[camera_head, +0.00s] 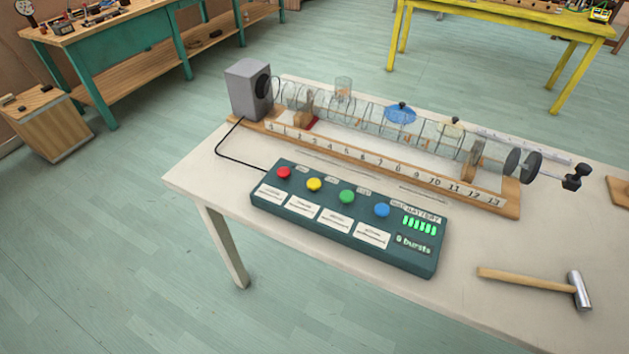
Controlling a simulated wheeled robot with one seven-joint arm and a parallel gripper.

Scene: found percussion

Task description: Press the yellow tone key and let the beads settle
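The yellow tone key (314,184) is a round button on the dark green control box (345,237), second from the left between the red key (284,172) and the green key (347,196). A blue key (381,210) sits further right. The box has a lit green battery display (420,225) and a small readout that seems to say "0 bursts". A clear tube (370,120) lies along a numbered wooden base behind the box. Beads inside it are too small to make out. My gripper is not in view.
A grey speaker (248,88) stands at the tube's left end, cabled to the box. A plunger rod with a dark knob (577,176) sticks out at the right. A hammer (540,283) lies on the white table (470,310) at front right. Space above the keys is clear.

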